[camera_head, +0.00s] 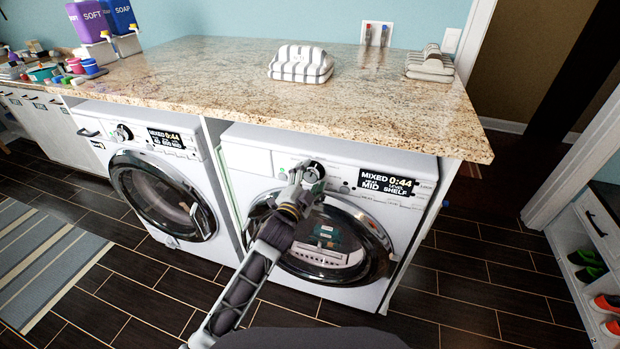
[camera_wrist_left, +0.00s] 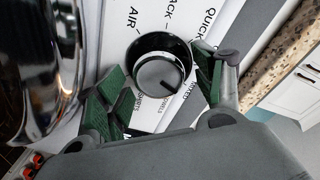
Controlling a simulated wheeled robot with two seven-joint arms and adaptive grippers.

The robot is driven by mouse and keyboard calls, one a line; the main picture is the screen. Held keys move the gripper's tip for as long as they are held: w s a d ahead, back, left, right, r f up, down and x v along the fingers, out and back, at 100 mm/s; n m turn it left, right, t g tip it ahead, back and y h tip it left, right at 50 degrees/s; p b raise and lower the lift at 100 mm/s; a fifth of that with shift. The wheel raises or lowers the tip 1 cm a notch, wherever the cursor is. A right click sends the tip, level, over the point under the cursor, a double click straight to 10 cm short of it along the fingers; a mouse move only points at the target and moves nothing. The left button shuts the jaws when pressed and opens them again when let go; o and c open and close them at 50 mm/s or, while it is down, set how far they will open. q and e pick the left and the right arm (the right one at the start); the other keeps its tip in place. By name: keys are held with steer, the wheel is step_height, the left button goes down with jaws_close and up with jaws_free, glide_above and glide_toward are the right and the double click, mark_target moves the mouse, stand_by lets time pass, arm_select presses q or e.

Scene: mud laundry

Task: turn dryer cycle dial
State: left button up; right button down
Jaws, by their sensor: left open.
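The dryer (camera_head: 235,158) is the right of two white front-loading machines under the counter. Its cycle dial (camera_head: 313,171) is partly hidden by my left gripper (camera_head: 305,182) in the head view. In the left wrist view the dial (camera_wrist_left: 158,66) is round, with a black side and a shiny grey face. Its dark pointer mark aims to the lower right, towards the word MIXED. The open fingers of my left gripper (camera_wrist_left: 162,86) stand on either side of the dial, with gaps visible; contact cannot be told. The dryer display (camera_head: 388,184) reads MIXED 0:44. My right gripper is not in view.
A granite counter (camera_head: 400,115) overhangs the machines, with folded striped towels (camera_head: 300,64) on it. The dryer's round door (camera_head: 345,245) is below the dial. A second machine (camera_head: 92,112) stands to the left. Dark tiled floor (camera_head: 470,280) is clear to the right.

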arm_select(q)
steer(key=c, duration=1)
steer(key=shift+n, duration=0.3)
